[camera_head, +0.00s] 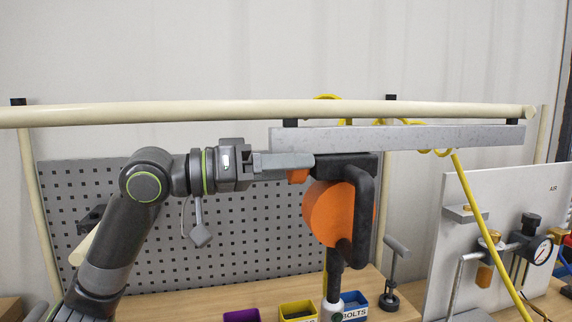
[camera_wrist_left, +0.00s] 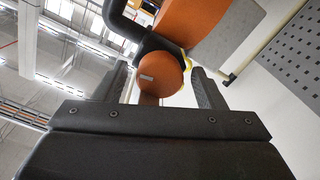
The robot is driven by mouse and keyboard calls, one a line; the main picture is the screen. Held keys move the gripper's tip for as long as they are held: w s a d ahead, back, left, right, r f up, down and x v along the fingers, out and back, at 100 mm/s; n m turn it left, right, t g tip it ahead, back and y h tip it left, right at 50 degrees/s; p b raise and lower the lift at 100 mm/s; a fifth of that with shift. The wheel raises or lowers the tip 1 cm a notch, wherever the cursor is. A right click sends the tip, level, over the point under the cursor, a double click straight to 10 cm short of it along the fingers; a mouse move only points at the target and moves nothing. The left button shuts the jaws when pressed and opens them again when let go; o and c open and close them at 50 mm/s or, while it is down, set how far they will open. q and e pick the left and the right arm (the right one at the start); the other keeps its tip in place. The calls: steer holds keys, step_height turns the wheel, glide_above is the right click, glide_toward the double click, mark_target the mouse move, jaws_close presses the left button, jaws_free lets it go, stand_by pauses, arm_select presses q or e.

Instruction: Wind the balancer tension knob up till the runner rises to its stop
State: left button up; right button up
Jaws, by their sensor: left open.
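The balancer (camera_head: 325,214) is an orange drum with a black bracket and black side arm, under the grey rail (camera_head: 400,137). Its small orange tension knob (camera_head: 297,176) sticks out on its left; a light mark shows on its face in the left wrist view (camera_wrist_left: 147,78). My left gripper (camera_head: 300,167) reaches in from the left and is open, its two fingers to either side of the knob. I cannot tell whether they touch it. A dark cylindrical part with a pale lower end (camera_head: 334,280) hangs below the drum; I cannot tell whether it is the runner. My right gripper is not in view.
A cream beam (camera_head: 200,112) runs across above my arm. A grey pegboard (camera_head: 80,220) stands behind. Yellow (camera_head: 298,310) and blue (camera_head: 355,305) bins, a small stand (camera_head: 391,270) and an air panel (camera_head: 485,200) with a yellow hose (camera_head: 478,215) stand below and right.

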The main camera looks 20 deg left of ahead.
arm_select(q)
steer(key=c, duration=1)
steer(key=shift+m, duration=0.4)
steer(key=m+b, duration=0.1)
steer(key=m, duration=0.7)
steer(key=shift+m, duration=0.4)
steer(key=o, duration=1)
